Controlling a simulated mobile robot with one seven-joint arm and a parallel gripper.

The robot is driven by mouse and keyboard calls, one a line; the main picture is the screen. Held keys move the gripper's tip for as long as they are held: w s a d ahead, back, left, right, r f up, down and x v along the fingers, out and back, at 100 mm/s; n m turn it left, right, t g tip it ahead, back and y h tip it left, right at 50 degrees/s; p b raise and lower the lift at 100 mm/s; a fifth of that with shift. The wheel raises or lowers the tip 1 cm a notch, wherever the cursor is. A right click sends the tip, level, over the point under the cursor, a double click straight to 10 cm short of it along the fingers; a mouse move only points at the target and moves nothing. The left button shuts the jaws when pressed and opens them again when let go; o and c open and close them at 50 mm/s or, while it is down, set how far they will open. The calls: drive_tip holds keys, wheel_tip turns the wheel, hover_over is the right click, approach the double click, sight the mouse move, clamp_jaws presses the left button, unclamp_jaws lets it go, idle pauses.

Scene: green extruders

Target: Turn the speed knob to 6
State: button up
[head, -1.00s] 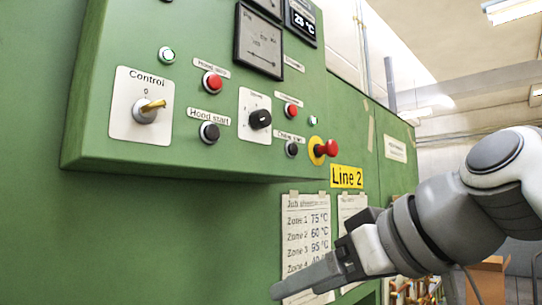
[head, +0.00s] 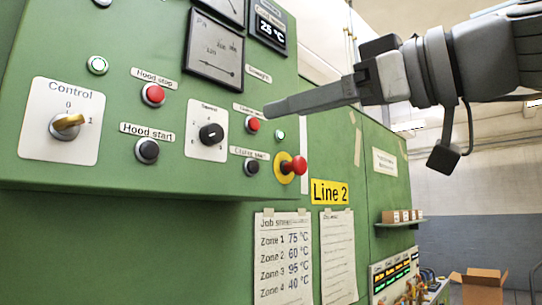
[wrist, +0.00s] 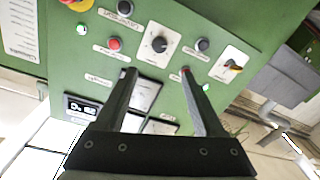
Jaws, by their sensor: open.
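The speed knob (head: 211,134) is a small black knob with a light pointer line, on a white dial plate in the middle of the green panel. The digits around it are too small to read. The wrist view shows the knob (wrist: 159,45) upside down, beyond and between my fingertips. My gripper (head: 268,107) reaches in from the right in front of the panel, its tips right of and above the knob. In the wrist view my gripper (wrist: 158,72) has its fingers apart with nothing between them. It does not touch the knob.
A yellow-handled Control switch (head: 68,123) is at left. Hood stop (head: 153,95) and Hood start (head: 147,151) buttons lie left of the knob. A red button (head: 252,124) and a red emergency stop (head: 297,166) lie right. Gauges are above; paper sheets hang below.

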sight(217, 131)
drive_tip(key=p+x, duration=0.4)
drive_tip(key=x, duration=1)
drive_tip(key=shift+w+a, duration=0.1)
drive_tip(key=shift+w, duration=0.2)
clamp_jaws()
